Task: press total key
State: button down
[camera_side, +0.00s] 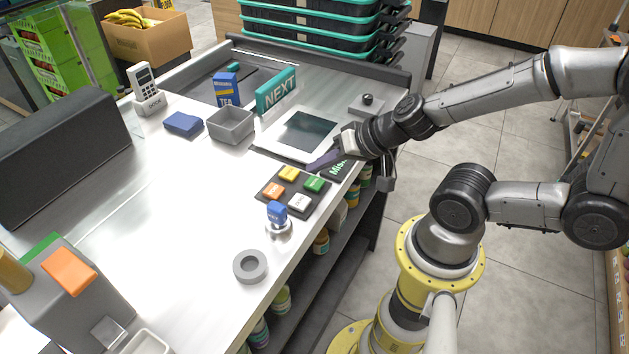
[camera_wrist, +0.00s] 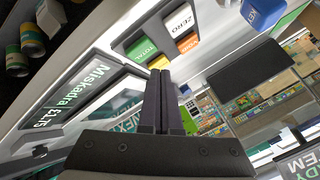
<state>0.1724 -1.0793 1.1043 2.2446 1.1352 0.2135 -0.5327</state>
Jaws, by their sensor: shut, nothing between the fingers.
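The total key is the green key (camera_side: 315,184) on a dark four-key pad (camera_side: 283,205); it reads TOTAL in the wrist view (camera_wrist: 141,49). Beside it are a yellow key (camera_side: 289,173), an orange key (camera_side: 273,190) and a white ZERO key (camera_side: 300,202). My gripper (camera_side: 311,167) is shut and empty, with its tips just behind the pad, close to the green and yellow keys. In the wrist view the shut fingers (camera_wrist: 160,76) point toward the yellow key and partly cover it. No contact with a key is visible.
A black display with lettering (camera_side: 338,169) stands beside my fingers. A scale plate (camera_side: 308,131) lies behind them. A blue-handled stamp (camera_side: 277,212) and a grey ring (camera_side: 250,266) are in front of the pad. The counter left of the pad is clear.

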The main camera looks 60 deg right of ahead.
aim_at(320, 185)
jog(key=shift+f, duration=0.6)
jog(key=shift+f, duration=0.2)
dwell(1.6)
jog(key=shift+f, duration=0.25)
jog(key=shift+f, duration=0.35)
dwell(0.8)
jog(key=shift+r, duration=0.75)
jog(key=shift+r, duration=0.1)
jog(key=shift+r, duration=2.4)
